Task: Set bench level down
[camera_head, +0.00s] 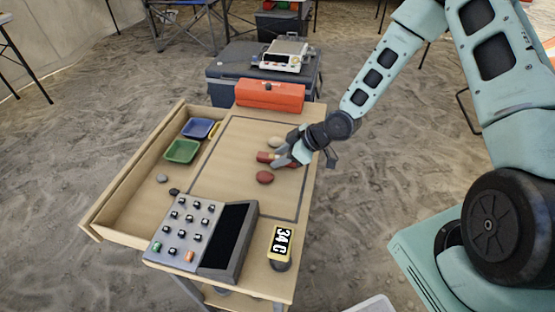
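My gripper (281,155) reaches in from the right, low over the marked middle of the wooden bench (240,150). Whether the bar touches the bench top is hard to tell.
A dark red stone (265,177) and a tan stone (275,142) lie close to the gripper. A red case (270,95) stands at the back. Blue (198,128) and green (182,151) trays sit left.

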